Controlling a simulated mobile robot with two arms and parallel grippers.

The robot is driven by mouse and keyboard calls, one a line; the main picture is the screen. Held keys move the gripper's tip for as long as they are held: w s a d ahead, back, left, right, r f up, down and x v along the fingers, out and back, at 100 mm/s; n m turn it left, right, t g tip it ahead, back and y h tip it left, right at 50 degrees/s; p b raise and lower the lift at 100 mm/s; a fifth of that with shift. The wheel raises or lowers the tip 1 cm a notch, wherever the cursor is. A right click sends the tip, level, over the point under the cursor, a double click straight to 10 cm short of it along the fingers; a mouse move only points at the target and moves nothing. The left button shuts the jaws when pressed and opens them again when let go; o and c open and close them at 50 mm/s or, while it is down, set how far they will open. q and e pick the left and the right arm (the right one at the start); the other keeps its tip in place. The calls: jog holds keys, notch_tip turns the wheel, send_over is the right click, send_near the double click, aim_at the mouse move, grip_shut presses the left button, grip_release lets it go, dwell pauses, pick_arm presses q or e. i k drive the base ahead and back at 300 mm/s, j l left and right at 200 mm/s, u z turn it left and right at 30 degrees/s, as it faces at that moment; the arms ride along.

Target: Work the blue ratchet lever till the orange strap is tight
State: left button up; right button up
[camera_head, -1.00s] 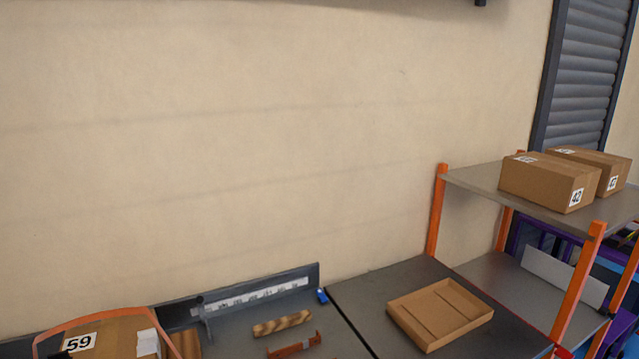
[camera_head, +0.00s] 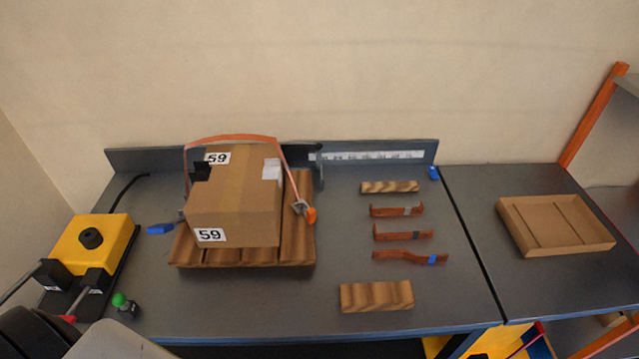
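The orange strap (camera_head: 232,138) arches loosely over a cardboard box (camera_head: 232,200) labelled 59, with a clear gap above the box top. The box sits on a slatted wooden pallet (camera_head: 190,255) on the grey bench. The blue ratchet lever (camera_head: 160,229) sticks out at the box's left side, low down by the pallet; its ratchet body is hard to make out. At the right side the strap runs down to a metal piece with an orange end (camera_head: 311,215). Neither gripper shows in view.
A yellow machine (camera_head: 104,238) and a green-knobbed device (camera_head: 122,303) stand at the left of the bench (camera_head: 230,315). Copper bars (camera_head: 402,235) and wooden blocks (camera_head: 376,296) lie right of the pallet. A shallow open carton (camera_head: 555,225) lies further right.

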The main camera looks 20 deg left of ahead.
aim_at(158, 229)
jog(key=u, duration=1.75)
jog(key=i+j+z, duration=0.2)
jog(key=j, duration=0.15)
jog(key=j+z, duration=0.2)
jog(key=j, duration=0.15)
jog(key=i, duration=0.05)
